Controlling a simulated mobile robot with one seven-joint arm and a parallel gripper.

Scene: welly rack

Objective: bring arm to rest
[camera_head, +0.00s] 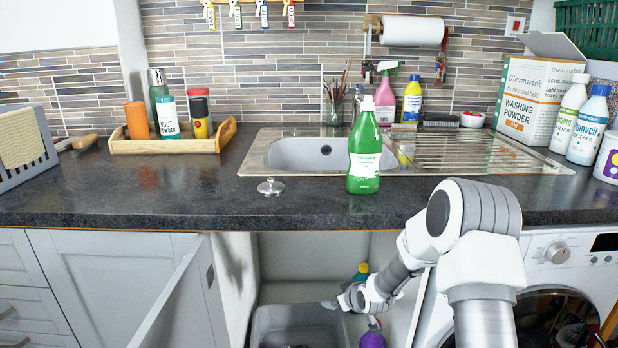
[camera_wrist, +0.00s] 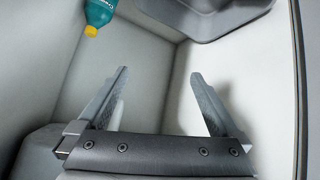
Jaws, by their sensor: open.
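My arm reaches down into the open cupboard under the sink. My gripper (camera_head: 330,304) is by the rim of a grey tub (camera_head: 270,318) there. In the wrist view my gripper (camera_wrist: 160,75) has its fingers spread, with nothing between the tips. A teal bottle with a yellow cap (camera_wrist: 97,18) lies beyond the left finger, apart from it; its top also shows behind my arm in the head view (camera_head: 361,268). A purple bottle (camera_head: 372,339) stands below my forearm, partly hidden.
The cupboard door (camera_head: 175,295) stands open at the left, and a washing machine (camera_head: 570,262) is at the right.

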